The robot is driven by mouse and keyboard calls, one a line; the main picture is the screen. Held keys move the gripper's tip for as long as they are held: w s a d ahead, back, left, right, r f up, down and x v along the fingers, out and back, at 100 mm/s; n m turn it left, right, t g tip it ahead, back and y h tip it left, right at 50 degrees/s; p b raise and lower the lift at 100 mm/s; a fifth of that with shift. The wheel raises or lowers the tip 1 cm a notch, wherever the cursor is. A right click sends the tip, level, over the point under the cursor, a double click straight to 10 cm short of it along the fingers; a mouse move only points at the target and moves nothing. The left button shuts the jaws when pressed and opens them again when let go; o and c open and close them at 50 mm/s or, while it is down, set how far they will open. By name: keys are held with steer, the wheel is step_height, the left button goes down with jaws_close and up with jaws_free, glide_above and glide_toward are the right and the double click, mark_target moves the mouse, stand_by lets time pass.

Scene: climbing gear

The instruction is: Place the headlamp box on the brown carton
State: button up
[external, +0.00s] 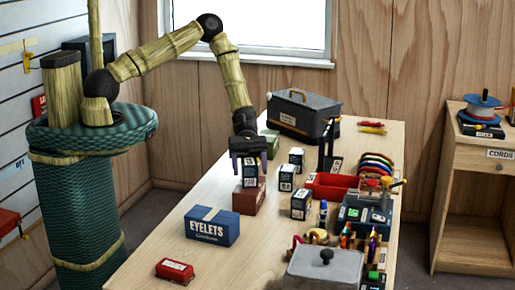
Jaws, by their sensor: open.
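A small dark box with white labels (250,173) is upright at the top of the reddish-brown carton (247,200). It looks like the headlamp box, but its print is too small to read. It appears to rest on the carton; its underside contact is not clear. My gripper (249,164) points down over this box, with its purple fingers open on either side of it. The box's upper end is partly hidden by the gripper.
Similar small dark boxes (301,204) stand just right. A blue eyelets box (211,226) and a red box (175,271) lie toward the front. A green box (270,144) and a grey toolbox (303,114) stand behind. A red tray (328,186) is at right.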

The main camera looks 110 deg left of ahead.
steer(key=b+v, duration=0.4)
steer(key=v, duration=0.8)
steer(key=shift+d, duration=0.15)
steer(key=s+d+r+m+g+y, duration=0.1)
steer(key=s+d+r+m+y, duration=0.2)
steer(key=s+d+m+y, duration=0.3)
steer(key=s+d+r+m+g+y, duration=0.1)
steer(key=s+d+r+m+y, duration=0.3)
steer(key=m, duration=1.2)
steer(key=s+d+y, duration=0.2)
steer(key=d, duration=0.2)
steer(key=shift+s+r+g+y, duration=0.2)
steer(key=shift+s+g+y, duration=0.1)
steer(key=shift+g, duration=0.1)
steer(key=shift+w, duration=0.1)
